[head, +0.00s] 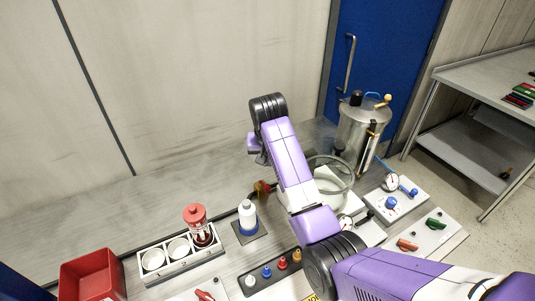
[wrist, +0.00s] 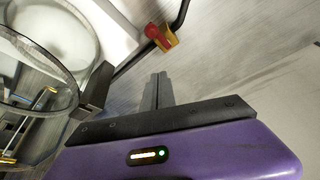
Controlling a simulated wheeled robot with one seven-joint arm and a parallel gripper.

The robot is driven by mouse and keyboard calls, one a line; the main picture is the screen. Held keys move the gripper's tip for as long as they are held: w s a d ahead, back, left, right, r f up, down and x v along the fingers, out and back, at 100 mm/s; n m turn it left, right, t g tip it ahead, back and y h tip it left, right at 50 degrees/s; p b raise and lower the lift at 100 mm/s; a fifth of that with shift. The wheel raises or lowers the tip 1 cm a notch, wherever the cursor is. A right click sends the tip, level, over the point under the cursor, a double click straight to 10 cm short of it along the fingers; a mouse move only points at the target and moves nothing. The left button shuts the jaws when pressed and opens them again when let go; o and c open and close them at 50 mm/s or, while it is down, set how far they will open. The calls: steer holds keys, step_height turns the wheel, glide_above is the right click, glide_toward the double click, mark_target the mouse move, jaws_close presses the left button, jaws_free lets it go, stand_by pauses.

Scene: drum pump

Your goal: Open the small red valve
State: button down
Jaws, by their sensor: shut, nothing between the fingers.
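The small red valve (wrist: 153,32) shows in the wrist view as a red handle on a yellow body, set on a black hose. It lies a short way beyond my fingertips, apart from them.
A clear round vessel (head: 331,176) and a steel drum (head: 362,135) stand to the right. A white bottle (head: 247,214) stands close in front of the valve. A red bin (head: 92,275) is at front left. The bench behind the bottle is bare.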

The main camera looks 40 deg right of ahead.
mark_target(264, 185)
steer(key=shift+s+a+f+p, duration=0.25)
steer(key=shift+f+p, duration=0.15)
steer(key=shift+f, duration=0.5)
steer(key=shift+s+a+f+p, duration=0.3)
steer(key=shift+f+p, duration=0.1)
steer(key=shift+f, duration=0.5)
steer(key=shift+s+a+f+p, duration=0.25)
steer(key=shift+f+p, duration=0.15)
steer(key=shift+f, duration=0.5)
steer(key=shift+w+f+b, duration=0.1)
steer(key=shift+w+b, duration=0.05)
steer(key=shift+b, duration=0.25)
